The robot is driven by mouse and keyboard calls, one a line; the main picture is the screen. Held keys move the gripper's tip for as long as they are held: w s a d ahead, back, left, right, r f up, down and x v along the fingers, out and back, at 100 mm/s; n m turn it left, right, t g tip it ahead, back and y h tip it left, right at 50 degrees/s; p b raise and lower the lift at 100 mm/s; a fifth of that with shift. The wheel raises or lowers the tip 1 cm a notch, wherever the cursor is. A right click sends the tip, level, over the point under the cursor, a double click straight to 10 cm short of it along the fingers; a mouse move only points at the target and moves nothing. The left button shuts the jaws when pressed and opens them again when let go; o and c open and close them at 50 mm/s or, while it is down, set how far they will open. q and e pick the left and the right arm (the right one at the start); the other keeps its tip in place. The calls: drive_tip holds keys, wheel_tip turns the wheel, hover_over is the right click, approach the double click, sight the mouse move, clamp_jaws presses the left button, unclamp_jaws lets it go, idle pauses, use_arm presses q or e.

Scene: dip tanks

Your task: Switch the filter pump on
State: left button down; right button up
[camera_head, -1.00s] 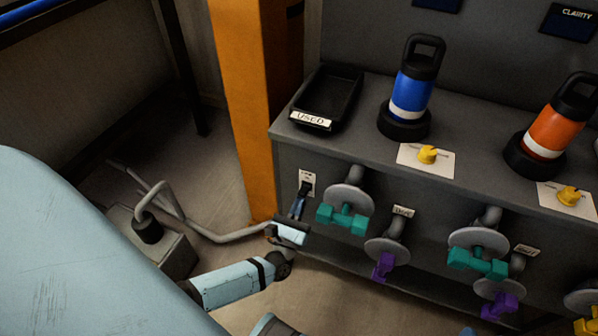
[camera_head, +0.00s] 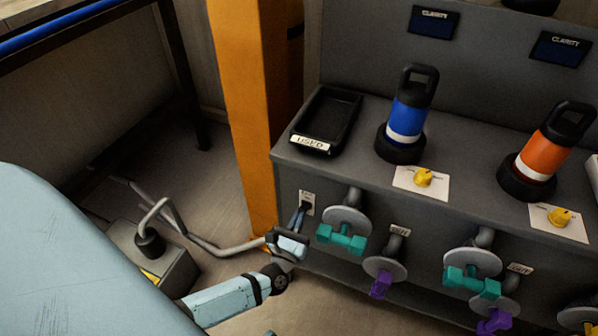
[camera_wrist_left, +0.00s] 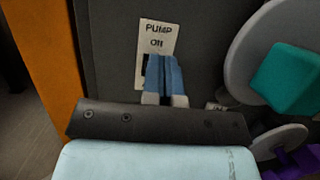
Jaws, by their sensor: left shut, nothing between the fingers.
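The pump switch plate (camera_head: 307,197) is a small white plate on the left end of the grey tank bench front. In the left wrist view the plate (camera_wrist_left: 158,35) reads "PUMP" and "ON". My left gripper (camera_head: 304,209) is shut and empty, its tips in front of the plate's lower part. In the left wrist view the blue fingers (camera_wrist_left: 164,62) lie together over the dark switch area, hiding most of it. I cannot tell if they touch it or which way the switch is set. My right gripper is not in view.
Teal-handled valves (camera_head: 341,238) and purple-handled valves (camera_head: 381,284) stick out right of the plate. An orange post (camera_head: 245,120) stands left. A grey box (camera_head: 168,265) with pipes is on the floor. A "USED" tray (camera_head: 330,110) and blue and orange bottles stand on the bench.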

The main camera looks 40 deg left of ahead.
use_arm(q)
wheel_tip(320, 180, up, 18)
drive_tip(key=p, duration=0.3)
drive_tip(key=shift+w+f+p, duration=0.15)
drive_tip(key=shift+w+p, duration=0.1)
drive_tip(key=shift+p, duration=0.1)
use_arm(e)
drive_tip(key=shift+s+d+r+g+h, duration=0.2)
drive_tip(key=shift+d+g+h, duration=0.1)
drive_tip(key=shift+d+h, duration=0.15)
use_arm(q)
drive_tip(key=shift+a, duration=0.1)
